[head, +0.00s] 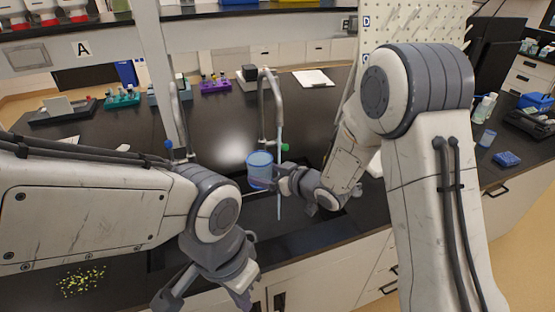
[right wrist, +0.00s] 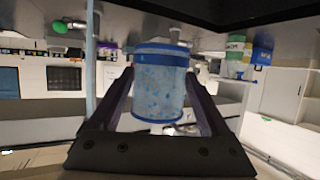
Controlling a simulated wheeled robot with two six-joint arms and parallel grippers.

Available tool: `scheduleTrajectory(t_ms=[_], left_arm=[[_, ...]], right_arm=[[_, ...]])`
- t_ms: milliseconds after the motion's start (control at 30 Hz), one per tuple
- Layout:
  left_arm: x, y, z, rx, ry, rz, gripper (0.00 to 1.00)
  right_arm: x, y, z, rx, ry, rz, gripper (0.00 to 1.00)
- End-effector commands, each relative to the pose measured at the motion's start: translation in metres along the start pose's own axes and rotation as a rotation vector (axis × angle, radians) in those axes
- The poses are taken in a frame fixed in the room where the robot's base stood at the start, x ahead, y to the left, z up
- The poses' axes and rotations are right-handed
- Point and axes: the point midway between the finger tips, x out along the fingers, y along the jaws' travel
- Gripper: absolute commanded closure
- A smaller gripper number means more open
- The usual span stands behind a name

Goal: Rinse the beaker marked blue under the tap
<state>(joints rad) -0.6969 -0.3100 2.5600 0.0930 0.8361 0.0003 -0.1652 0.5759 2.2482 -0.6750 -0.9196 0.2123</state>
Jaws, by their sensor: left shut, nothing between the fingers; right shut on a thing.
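The beaker with blue bands (head: 259,170) is held over the sink (head: 250,215), left of my right gripper (head: 277,176). In the right wrist view the beaker (right wrist: 160,88) sits between the two fingers, with blue specks on its wall. The tap (head: 265,85) has a green handle (head: 285,147). A thin, pale blue water stream (head: 279,205) falls into the sink, just right of the beaker and apart from it. In the right wrist view the stream (right wrist: 91,60) also passes beside the beaker. My left gripper (head: 241,292) is shut and empty at the front edge.
Another tap with a blue handle (head: 168,144) stands left of the sink. Yellow-green bits (head: 81,281) lie on the counter at lower left. Racks, including a purple one (head: 215,86), and a white clipboard (head: 314,79) stand farther back. The middle of the black counter is clear.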

Motion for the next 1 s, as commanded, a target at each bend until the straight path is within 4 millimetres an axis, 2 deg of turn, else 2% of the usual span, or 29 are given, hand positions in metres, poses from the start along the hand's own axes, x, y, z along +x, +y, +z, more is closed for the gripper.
scheduleTrajectory(t_ms=[500,1000], left_arm=[[-0.001,0.000,0.000,0.000,0.000,0.000,1.00],[-0.001,0.000,0.000,0.000,0.000,0.000,1.00]], right_arm=[[-0.016,-0.030,-0.009,-0.001,0.001,-0.001,0.73],[-0.017,-0.031,-0.009,0.000,0.002,0.000,0.73]])
